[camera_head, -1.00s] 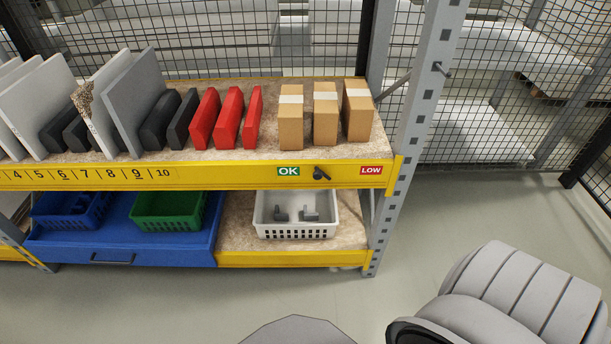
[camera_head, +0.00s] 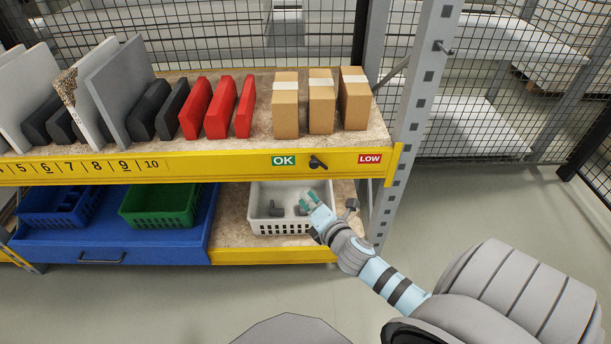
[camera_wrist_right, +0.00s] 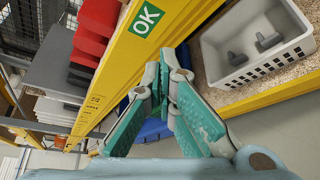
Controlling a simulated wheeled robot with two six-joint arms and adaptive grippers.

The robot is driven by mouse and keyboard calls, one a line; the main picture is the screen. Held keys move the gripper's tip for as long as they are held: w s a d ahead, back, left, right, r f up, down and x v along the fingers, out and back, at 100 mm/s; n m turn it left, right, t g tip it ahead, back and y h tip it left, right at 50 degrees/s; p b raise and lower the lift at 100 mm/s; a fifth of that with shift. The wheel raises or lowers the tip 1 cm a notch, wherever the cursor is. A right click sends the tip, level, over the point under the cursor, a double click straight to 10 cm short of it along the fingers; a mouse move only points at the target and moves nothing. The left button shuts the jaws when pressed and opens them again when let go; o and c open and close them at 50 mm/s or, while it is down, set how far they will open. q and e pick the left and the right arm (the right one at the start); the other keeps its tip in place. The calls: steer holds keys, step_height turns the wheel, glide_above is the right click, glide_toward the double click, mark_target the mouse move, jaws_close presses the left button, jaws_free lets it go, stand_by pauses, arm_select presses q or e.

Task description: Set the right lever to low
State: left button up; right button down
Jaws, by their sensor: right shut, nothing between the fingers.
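The black lever (camera_head: 318,163) sits on the yellow shelf beam, between the green OK label (camera_head: 284,160) at its left and the red LOW label (camera_head: 369,158) at its right. It looks closer to OK; its exact angle is too small to tell. My right gripper (camera_head: 309,198) is shut and empty, below the lever and over the white bin's area in the head view. In the right wrist view, the gripper's teal fingers (camera_wrist_right: 167,78) meet below the OK label (camera_wrist_right: 146,19); the lever is not visible there. My left gripper is out of view.
The upper shelf holds cardboard boxes (camera_head: 321,105), red blocks (camera_head: 220,108) and grey panels (camera_head: 122,90). Below are a white bin (camera_head: 285,227) with grey parts and a green bin (camera_head: 160,207). A metal post (camera_head: 420,110) stands right of the beam.

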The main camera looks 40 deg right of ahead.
steer(key=shift+w, duration=0.1)
steer(key=w+d+b, duration=0.1)
steer(key=w+d, duration=0.4)
steer(key=w, duration=0.2)
steer(key=shift+w+f, duration=0.25)
steer(key=shift+w, duration=0.05)
steer(key=shift+d, duration=0.25)
